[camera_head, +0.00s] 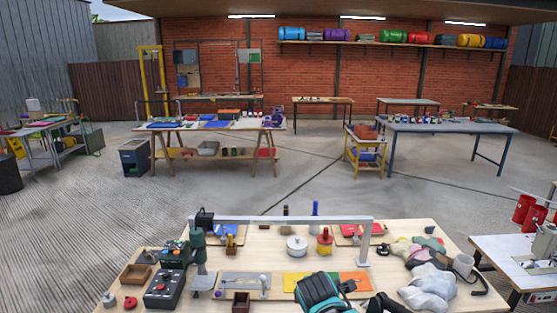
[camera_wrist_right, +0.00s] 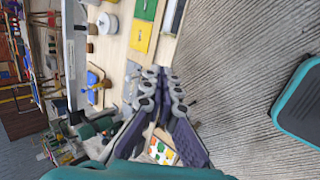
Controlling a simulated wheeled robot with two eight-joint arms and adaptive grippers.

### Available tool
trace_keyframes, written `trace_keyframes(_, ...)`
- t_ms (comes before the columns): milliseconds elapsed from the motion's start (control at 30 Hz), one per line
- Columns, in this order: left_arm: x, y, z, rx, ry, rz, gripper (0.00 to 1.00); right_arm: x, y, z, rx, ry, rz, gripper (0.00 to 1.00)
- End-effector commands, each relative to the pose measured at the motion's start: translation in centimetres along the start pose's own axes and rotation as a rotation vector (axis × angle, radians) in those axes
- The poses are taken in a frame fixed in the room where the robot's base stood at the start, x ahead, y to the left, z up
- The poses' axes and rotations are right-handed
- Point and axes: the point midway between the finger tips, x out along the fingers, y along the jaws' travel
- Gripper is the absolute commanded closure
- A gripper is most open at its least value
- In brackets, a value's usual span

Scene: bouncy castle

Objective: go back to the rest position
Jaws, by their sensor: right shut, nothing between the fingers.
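My right gripper (camera_wrist_right: 163,80) shows in the right wrist view, its dark fingers drawn together at the tips with nothing between them. It is above the front edge of the wooden workbench (camera_wrist_right: 115,45). In the head view a teal and black part of my arm (camera_head: 320,292) shows at the bottom, in front of the orange and yellow mats. I cannot make out the fingertips there. My left gripper is in neither view.
The workbench (camera_head: 420,233) holds a grey overhead bar (camera_head: 285,219), a control box (camera_head: 164,288), a white round pot (camera_head: 297,246), a red and yellow pot (camera_head: 324,242) and crumpled pale bags (camera_head: 430,287). A sewing machine table (camera_head: 505,262) stands to the right. Open concrete floor lies behind.

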Motion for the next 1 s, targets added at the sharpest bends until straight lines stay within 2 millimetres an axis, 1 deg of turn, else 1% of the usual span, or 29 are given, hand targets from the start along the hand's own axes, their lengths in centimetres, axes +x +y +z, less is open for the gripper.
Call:
trace_keyframes(33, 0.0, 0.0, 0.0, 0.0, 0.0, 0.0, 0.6, -1.6, -1.6, 1.8, 0.137, 0.002, -0.011, 1.0)
trace_keyframes(100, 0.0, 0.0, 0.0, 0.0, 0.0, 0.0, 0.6, -3.5, -3.9, 3.7, 0.347, 0.01, -0.028, 1.0)
trace_keyframes(167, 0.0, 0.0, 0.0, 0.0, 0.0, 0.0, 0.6, -5.0, -6.0, 5.1, 0.528, 0.014, -0.042, 1.0)
trace_keyframes(200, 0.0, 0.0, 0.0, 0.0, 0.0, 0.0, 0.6, -5.9, -7.5, 5.9, 0.648, 0.017, -0.051, 1.0)
trace_keyframes(267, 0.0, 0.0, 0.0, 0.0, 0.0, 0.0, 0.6, -7.1, -9.7, 7.0, 0.827, 0.019, -0.065, 1.0)
trace_keyframes(300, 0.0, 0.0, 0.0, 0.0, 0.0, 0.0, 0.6, -7.8, -11.2, 7.5, 0.942, 0.02, -0.074, 1.0)
trace_keyframes(400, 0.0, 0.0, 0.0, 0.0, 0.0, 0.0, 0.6, -9.0, -14.6, 8.5, 1.197, 0.022, -0.094, 1.0)
trace_keyframes(500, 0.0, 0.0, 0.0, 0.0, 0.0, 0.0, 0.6, -9.6, -17.1, 9.0, 1.392, 0.022, -0.109, 1.0)
trace_keyframes(600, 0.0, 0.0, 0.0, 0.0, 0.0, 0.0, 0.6, -9.9, -18.6, 9.2, 1.515, 0.023, -0.12, 1.0)
trace_keyframes(700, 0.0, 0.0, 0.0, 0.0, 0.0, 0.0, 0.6, -10.0, -19.3, 9.3, 1.57, 0.022, -0.124, 1.0)
trace_keyframes(1000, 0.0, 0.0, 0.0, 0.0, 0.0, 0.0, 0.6, -10.0, -19.4, 9.2, 1.58, 0.022, -0.125, 1.0)
